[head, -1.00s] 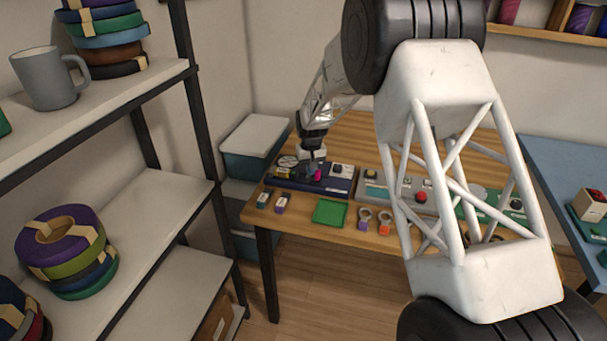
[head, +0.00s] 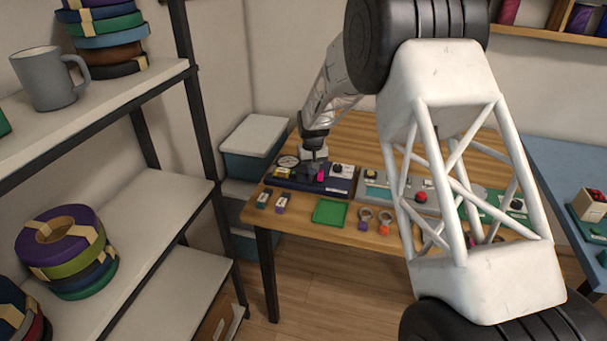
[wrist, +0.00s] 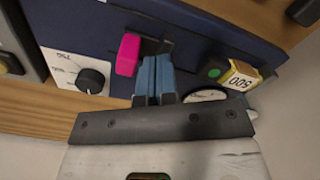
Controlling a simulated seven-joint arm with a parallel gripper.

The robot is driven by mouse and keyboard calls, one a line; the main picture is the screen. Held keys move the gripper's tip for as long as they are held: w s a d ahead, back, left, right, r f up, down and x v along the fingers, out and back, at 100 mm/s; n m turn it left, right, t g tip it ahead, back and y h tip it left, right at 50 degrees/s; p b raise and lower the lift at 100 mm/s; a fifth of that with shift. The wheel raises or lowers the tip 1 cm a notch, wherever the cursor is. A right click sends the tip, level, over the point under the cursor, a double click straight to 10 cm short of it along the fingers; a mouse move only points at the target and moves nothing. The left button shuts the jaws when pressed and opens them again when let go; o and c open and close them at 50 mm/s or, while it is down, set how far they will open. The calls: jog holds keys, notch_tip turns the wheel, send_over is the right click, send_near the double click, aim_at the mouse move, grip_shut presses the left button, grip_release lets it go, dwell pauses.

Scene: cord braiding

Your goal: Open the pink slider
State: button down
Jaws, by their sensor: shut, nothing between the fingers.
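The pink slider (wrist: 127,55) is a small bright pink handle on a dark blue panel (wrist: 210,38). A dark slot shows beside it in the wrist view. In the head view the pink slider (head: 320,176) shows just right of my fingertips. My gripper (wrist: 155,68) is shut and empty, its blue fingers together. The fingertips are down by the panel, close beside the handle on its right in the wrist view. I cannot tell if they touch it. My gripper (head: 314,167) hides part of the panel in the head view.
The panel also carries a black knob (wrist: 92,80), a green button (wrist: 214,72), a yellow-and-white block marked 500 (wrist: 242,76) and a round dial (wrist: 205,95). A grey panel with a red button (head: 421,196) stands to the right. A green tray (head: 330,212) lies in front.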

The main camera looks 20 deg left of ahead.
jog(key=shift+a, duration=0.4)
dwell(0.3)
notch_tip(320, 180, up, 11)
dwell(1.0)
